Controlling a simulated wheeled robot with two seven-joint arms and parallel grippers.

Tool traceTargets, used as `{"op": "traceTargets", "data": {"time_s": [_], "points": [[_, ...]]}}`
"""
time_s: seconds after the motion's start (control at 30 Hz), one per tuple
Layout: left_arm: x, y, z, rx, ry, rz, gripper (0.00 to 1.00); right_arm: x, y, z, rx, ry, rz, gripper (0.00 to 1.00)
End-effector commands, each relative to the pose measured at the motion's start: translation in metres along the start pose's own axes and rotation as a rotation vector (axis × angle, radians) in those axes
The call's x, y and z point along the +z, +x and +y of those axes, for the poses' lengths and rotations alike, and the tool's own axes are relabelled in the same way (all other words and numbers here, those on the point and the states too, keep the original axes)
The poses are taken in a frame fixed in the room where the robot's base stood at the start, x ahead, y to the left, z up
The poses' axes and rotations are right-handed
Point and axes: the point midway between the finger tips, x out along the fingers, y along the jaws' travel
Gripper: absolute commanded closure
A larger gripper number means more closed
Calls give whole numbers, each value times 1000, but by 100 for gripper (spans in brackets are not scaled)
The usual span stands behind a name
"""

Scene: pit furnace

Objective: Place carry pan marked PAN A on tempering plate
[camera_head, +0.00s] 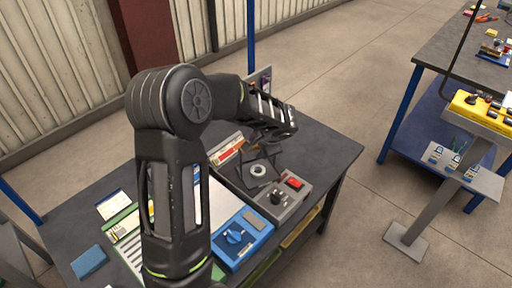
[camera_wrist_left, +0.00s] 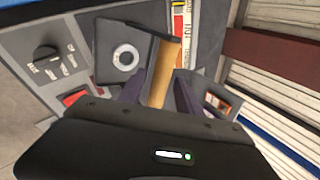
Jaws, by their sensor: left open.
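No PAN A mark is readable. My right gripper is out of view.
A blue box with a knob (camera_head: 240,238) stands beside the grey unit. A red-and-white label (camera_head: 228,150) lies behind the pan. Papers (camera_head: 113,204) and a blue block (camera_head: 89,262) are at the table's left. The table's far right corner (camera_head: 335,150) is clear.

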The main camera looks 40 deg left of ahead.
Motion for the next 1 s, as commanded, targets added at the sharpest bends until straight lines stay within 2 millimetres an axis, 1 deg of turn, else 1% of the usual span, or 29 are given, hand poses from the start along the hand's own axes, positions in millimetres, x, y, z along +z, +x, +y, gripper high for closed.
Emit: {"op": "traceTargets", "data": {"time_s": [0.3, 0.4, 0.5, 0.67, 1.0], "points": [[-1, -66, 0, -2, 1, 5, 59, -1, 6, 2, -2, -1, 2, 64], [-1, -83, 0, -2, 1, 4, 59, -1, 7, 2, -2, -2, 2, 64], [0, -94, 0, -1, 1, 2, 59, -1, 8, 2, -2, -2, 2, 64], [0, -100, 1, 1, 1, 0, 59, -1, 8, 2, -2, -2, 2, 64], [0, -100, 1, 1, 1, 0, 59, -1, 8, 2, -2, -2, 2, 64]]}}
